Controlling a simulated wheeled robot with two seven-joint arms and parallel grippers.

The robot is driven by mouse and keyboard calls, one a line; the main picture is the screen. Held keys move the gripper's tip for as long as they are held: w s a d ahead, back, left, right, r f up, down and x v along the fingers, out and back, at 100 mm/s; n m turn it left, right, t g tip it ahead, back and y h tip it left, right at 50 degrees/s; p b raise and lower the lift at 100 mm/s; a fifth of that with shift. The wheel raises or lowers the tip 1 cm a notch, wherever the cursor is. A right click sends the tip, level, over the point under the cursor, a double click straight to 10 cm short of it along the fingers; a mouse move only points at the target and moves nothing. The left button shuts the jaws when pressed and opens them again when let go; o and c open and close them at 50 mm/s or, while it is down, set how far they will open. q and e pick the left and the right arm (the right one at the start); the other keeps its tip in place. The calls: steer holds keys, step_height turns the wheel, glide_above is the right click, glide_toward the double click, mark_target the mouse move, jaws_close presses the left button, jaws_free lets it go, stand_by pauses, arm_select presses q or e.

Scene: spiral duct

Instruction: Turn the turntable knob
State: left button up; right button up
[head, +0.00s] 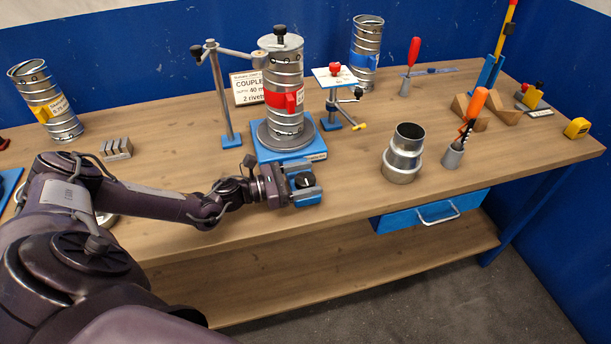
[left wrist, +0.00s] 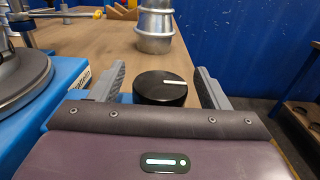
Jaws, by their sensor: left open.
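The turntable has a grey round plate (head: 262,136) on a blue base (head: 318,152). The plate also shows in the left wrist view (left wrist: 22,80) at the left. A black round knob (head: 303,181) with a white mark sits on a small blue housing (head: 308,201) in front of the base. In the left wrist view the knob (left wrist: 158,90) lies between the two grey fingers. My left gripper (head: 302,183) is open, with one finger on each side of the knob. Gaps show beside the knob, so I see no contact. My right gripper is not in view.
A metal reducer (head: 403,155) and a holder with an orange-handled tool (head: 453,155) stand to the right. The bench front edge is close.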

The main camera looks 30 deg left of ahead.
arm_select(q)
steer(key=c, duration=1)
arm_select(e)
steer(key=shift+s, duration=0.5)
arm_select(q)
steer(key=shift+r, duration=0.1)
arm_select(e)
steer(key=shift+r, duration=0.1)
